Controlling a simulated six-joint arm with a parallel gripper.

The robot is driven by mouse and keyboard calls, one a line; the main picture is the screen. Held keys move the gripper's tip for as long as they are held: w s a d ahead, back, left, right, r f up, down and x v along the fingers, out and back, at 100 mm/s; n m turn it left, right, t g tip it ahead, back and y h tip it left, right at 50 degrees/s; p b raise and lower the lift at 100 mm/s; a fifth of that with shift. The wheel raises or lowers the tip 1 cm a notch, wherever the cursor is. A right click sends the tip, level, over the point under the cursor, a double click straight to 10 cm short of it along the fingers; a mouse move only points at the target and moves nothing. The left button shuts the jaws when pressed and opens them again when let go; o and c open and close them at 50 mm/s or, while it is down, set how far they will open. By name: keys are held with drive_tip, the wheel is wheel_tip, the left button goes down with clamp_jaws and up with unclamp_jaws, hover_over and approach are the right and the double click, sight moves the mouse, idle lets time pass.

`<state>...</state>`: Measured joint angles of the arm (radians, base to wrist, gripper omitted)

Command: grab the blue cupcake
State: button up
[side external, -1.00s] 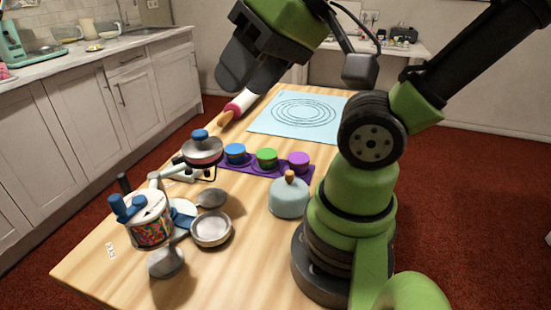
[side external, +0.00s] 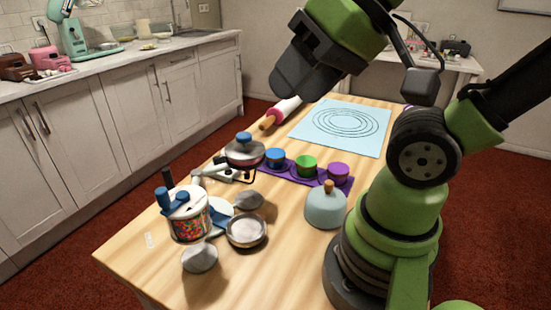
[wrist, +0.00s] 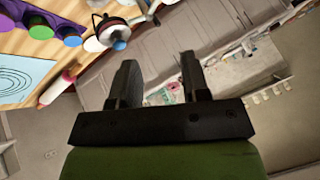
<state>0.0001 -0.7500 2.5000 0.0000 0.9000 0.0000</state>
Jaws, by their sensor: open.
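The blue cupcake (side external: 275,157) sits at the left end of a purple tray (side external: 322,181), beside a green cupcake (side external: 306,165) and a purple cupcake (side external: 338,172). In the wrist view the blue cupcake (wrist: 73,41) is at the upper left, well off to the side of the fingers. My gripper (wrist: 158,72) is open and empty, with a clear gap between its two dark fingers. In the side view my gripper (side external: 290,88) is high above the table, behind and above the cupcakes. Its fingertips overlap in that view.
A lidded pot (side external: 245,152) stands close left of the blue cupcake. A pale blue domed jar (side external: 326,207), a sprinkle jar (side external: 190,217) and a metal dish (side external: 246,231) stand nearer. A rolling pin (side external: 281,113) and a light blue mat (side external: 345,127) lie behind.

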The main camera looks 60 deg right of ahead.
drive_tip(key=o, duration=0.9)
drive_tip(key=shift+c, duration=0.2)
drive_tip(key=g+h, duration=0.2)
drive_tip(key=g, duration=0.5)
hover_over(275, 153)
drive_tip(key=shift+n, duration=0.4)
drive_tip(key=f, duration=1.9)
drive_tip(key=shift+s+a, duration=0.2)
drive_tip(key=shift+s, duration=0.05)
drive_tip(key=f, duration=0.4)
drive_tip(key=shift+d+f, duration=0.2)
drive_tip(key=shift+f, duration=0.2)
drive_tip(key=shift+w+f, duration=0.15)
drive_tip(key=shift+f, duration=1.35)
drive_tip(key=shift+w+f, duration=0.1)
drive_tip(key=shift+f, duration=1.4)
